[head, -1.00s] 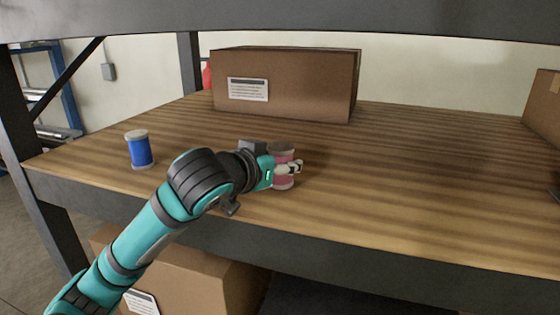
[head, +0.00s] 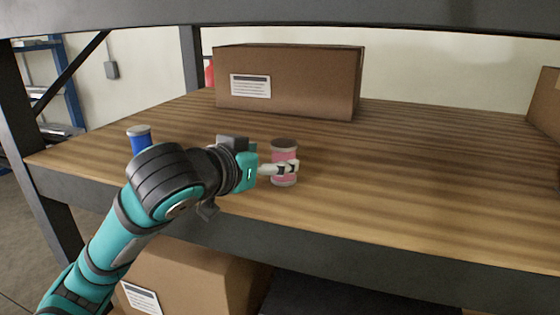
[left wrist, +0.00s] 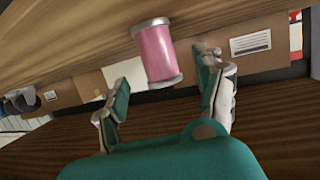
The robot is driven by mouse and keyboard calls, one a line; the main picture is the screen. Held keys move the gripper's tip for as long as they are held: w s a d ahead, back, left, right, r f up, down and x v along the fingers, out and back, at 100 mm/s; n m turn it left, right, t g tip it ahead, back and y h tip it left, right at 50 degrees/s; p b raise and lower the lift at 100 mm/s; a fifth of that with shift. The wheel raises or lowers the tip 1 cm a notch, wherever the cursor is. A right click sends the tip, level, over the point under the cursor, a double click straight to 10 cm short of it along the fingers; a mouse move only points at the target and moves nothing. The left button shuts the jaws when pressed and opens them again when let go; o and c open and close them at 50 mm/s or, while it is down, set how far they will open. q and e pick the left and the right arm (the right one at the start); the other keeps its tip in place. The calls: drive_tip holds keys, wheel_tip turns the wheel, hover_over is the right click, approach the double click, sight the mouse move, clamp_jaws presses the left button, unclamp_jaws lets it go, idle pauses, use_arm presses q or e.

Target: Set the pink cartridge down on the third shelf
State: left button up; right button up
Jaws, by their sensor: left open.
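The pink cartridge (head: 285,151), with grey end caps, stands upright on the wooden shelf (head: 420,190), near its front edge. My left gripper (head: 288,168) reaches in from the left at the cartridge's height, and one finger overlaps the cartridge's front. In the left wrist view, the open fingers (left wrist: 165,76) lie either side of the pink cartridge (left wrist: 155,52), with visible gaps. The cartridge is mostly beyond the fingertips there. My right gripper is not in view.
A blue cartridge (head: 139,134) stands to the left, partly hidden behind my left arm. A large labelled cardboard box (head: 310,85) stands at the back. Another box (head: 546,103) is at the right edge. The shelf's middle right is clear. A box (head: 205,275) sits below.

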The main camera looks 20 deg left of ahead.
use_arm(q)
drive_tip(key=v, duration=0.6)
drive_tip(key=shift+s, duration=0.15)
